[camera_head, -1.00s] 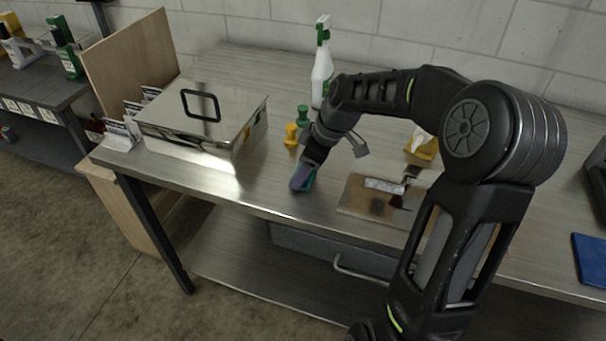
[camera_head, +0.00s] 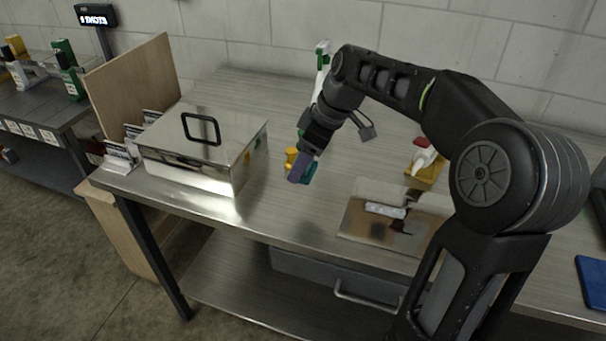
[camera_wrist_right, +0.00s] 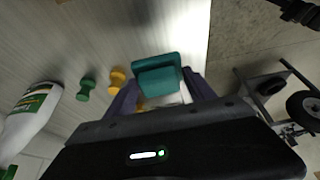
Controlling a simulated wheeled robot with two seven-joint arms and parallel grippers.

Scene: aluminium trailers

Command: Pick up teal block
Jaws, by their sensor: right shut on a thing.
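The teal block (camera_wrist_right: 158,76) is between the fingers of my right gripper (camera_wrist_right: 160,92) in the right wrist view. In the head view, my right gripper (camera_head: 303,170) is shut on the teal block (camera_head: 311,172), which shows only partly behind the purple finger. The gripper points down, with the block above the workbench (camera_head: 270,205), to the right of the metal box. My left gripper is in neither view.
A lidded metal box (camera_head: 215,155) stands to the left. Yellow (camera_wrist_right: 117,80) and green (camera_wrist_right: 87,88) pegs and a spray bottle (camera_wrist_right: 30,110) stand close by. A shiny plate (camera_head: 365,225) lies to the right. The bench's front edge is near.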

